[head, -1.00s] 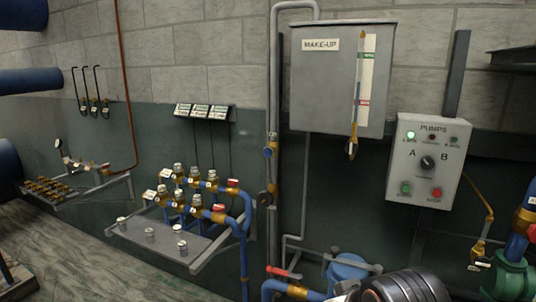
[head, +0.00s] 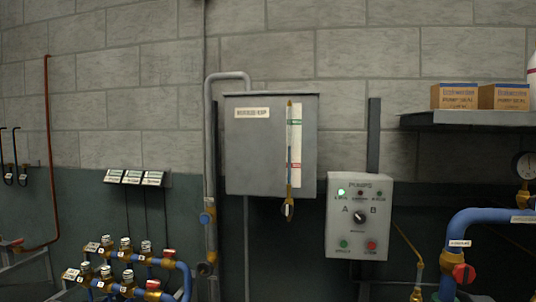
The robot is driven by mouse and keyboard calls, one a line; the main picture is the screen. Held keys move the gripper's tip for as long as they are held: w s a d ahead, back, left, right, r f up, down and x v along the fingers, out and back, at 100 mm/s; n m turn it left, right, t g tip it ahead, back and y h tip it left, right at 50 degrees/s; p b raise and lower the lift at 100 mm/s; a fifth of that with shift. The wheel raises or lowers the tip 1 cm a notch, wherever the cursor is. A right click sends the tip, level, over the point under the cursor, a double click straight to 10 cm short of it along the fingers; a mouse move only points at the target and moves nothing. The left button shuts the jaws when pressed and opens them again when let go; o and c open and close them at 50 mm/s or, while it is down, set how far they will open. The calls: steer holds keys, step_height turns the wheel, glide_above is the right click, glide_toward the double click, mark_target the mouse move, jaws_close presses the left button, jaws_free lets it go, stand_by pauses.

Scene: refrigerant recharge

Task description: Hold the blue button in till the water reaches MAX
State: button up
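The grey make-up tank (head: 257,150) hangs on the wall left of the middle. A sight tube (head: 290,140) runs down its front over a white scale. The scale has a green mark (head: 296,122) above and a red mark (head: 294,165) below; their lettering is too small to read. The blue in the tube appears to top out between the two marks. A round blue button-like part (head: 206,218) sits on the grey pipe left of and below the tank. Nothing touches it. My gripper is not in view.
A pump panel (head: 358,218) with a green lamp lit is right of the tank. Brass valves (head: 125,245) and blue pipes are at lower left. A blue pipe (head: 490,214) with a red-handled valve is at right. Boxes (head: 460,96) sit on a shelf.

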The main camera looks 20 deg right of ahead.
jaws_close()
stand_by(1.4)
